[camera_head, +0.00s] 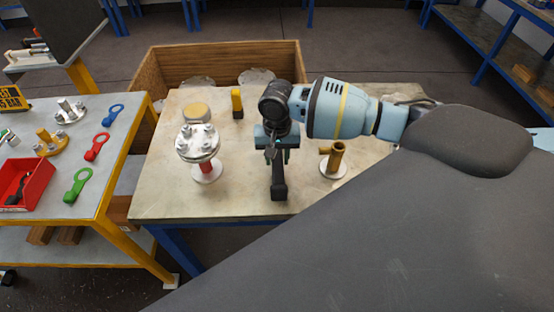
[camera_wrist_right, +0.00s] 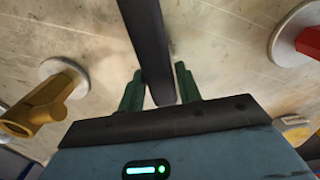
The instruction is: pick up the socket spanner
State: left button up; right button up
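A long dark tool, which I take for the socket spanner (camera_head: 278,185), is on the light worktable (camera_head: 240,205) and points toward the near edge, its near end blocky. My right gripper (camera_head: 279,158) is over its far part, green fingers pointing down. In the right wrist view the dark bar (camera_wrist_right: 150,45) runs between the two fingers of the gripper (camera_wrist_right: 159,70). The fingers stand apart on either side of it, with a narrow gap visible; firm contact does not show. The spanner's far part is hidden under the gripper in the head view. My left gripper is out of view.
A flanged vessel with a red stem (camera_head: 207,170) stands left of the gripper, a brass fitting (camera_head: 334,158) right of it. A yellow block (camera_head: 237,103) and a round yellow-topped part (camera_head: 196,112) stand behind. A side table (camera_head: 110,165) holds coloured spanners and a red tray (camera_head: 20,183).

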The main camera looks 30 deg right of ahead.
aim_at(277, 156)
jog(key=c, duration=0.6)
jog(key=shift+c, duration=0.2)
jog(key=shift+r, duration=0.1)
